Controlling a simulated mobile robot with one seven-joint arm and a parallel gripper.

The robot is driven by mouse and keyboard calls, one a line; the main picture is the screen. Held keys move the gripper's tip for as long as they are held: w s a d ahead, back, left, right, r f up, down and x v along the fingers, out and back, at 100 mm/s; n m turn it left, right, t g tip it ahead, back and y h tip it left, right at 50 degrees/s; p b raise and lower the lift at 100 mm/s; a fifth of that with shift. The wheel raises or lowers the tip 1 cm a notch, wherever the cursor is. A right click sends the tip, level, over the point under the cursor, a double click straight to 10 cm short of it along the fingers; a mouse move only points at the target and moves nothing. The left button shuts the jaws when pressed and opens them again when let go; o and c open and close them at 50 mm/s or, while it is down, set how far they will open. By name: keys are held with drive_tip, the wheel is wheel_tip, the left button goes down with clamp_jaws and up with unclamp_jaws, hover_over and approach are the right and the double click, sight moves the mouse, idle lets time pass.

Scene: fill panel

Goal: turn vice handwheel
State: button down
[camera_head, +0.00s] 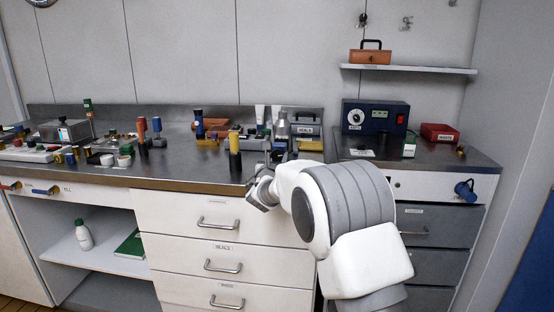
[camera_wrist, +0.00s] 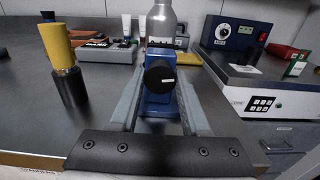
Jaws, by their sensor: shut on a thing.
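The vice (camera_wrist: 158,106) is a small blue block at the bench's front edge in the wrist view. Its round black handwheel (camera_wrist: 159,77), with a small pale mark, faces my wrist camera. My gripper (camera_wrist: 160,72) has its two grey fingers on either side of the handwheel and is shut on it. A silver bottle (camera_wrist: 161,24) stands upright just behind or above the vice; I cannot tell whether it is clamped. In the head view my gripper (camera_head: 267,168) is at the bench edge below the silver bottle (camera_head: 283,128), and my arm and gripper hide most of the vice.
A yellow-and-black cylinder (camera_wrist: 63,65) stands close to the left; it also shows in the head view (camera_head: 235,152). A keypad device (camera_wrist: 258,97) lies close to the right. A blue box with a dial (camera_head: 374,116) is farther right. Drawer handles (camera_head: 218,225) project below the bench.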

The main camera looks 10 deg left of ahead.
drive_tip(key=m+b, duration=0.1)
drive_tip(key=b, duration=0.2)
drive_tip(key=shift+f+m, duration=0.25)
drive_tip(key=shift+m, duration=0.15)
drive_tip(key=shift+a+r+m+b, duration=0.1)
drive_tip(key=shift+r+m+b, duration=0.15)
drive_tip(key=shift+m+b, duration=0.8)
drive_tip(key=shift+c, duration=2.1)
unclamp_jaws()
drive_tip(key=shift+s, duration=0.15)
drive_tip(key=s+p, duration=0.2)
drive_tip(key=s, duration=1.5)
drive_tip(key=shift+a, duration=0.25)
drive_tip(key=shift+s, duration=0.1)
